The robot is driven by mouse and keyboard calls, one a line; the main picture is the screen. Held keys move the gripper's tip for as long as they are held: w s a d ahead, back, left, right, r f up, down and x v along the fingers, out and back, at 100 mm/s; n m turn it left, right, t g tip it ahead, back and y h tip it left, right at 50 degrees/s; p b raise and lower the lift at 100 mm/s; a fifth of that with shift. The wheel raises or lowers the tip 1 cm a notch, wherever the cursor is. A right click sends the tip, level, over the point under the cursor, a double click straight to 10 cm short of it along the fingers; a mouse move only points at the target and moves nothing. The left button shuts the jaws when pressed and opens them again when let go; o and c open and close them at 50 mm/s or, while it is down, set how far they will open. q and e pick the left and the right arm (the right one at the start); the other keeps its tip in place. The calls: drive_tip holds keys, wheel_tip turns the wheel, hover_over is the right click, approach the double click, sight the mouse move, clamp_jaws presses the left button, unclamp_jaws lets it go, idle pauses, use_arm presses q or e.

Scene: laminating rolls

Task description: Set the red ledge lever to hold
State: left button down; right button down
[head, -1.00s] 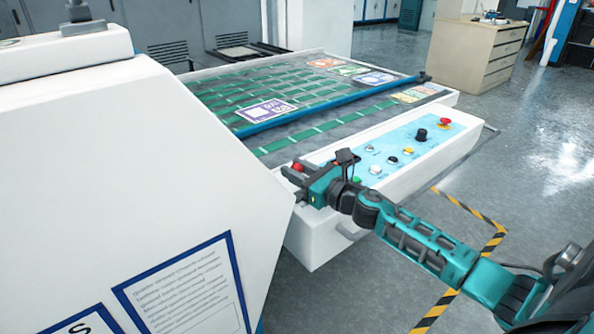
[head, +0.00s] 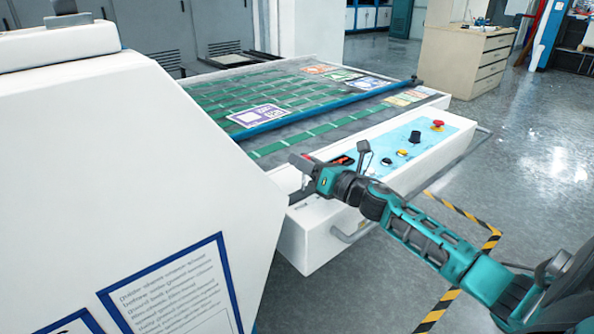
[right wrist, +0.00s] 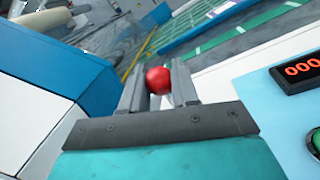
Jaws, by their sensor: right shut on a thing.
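The red ledge lever's round knob (right wrist: 158,80) sits between the two fingers of my right gripper (right wrist: 160,88) in the right wrist view. The fingers are shut on it. In the head view my right gripper (head: 304,166) is at the left end of the machine's front ledge, beside the big white housing. It mostly hides the lever there. The lever's shaft and any hold marking cannot be made out. My left gripper is not in view.
The light-blue control panel (head: 398,158) has several knobs and buttons, with a red mushroom button (head: 437,125) at its far end. A display (right wrist: 303,69) reads 000. The white housing (head: 130,170) stands close on the left. A blue bar (head: 300,118) crosses the green-striped bed.

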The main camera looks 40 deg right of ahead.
drive_tip(key=shift+w+d+f+m+t+h+b, duration=0.15)
drive_tip(key=shift+d+f+m+b, duration=0.2)
drive_tip(key=shift+d+m, duration=0.7)
drive_tip(key=shift+s+d+f+m+t+h+b, duration=0.25)
drive_tip(key=shift+d+m, duration=0.35)
drive_tip(key=shift+m, duration=0.75)
drive_tip(key=shift+w, duration=0.2)
drive_tip(key=c, duration=0.9)
unclamp_jaws()
drive_tip(key=shift+r, duration=0.1)
drive_tip(key=v, duration=1.3)
drive_tip(key=shift+d+r, duration=0.1)
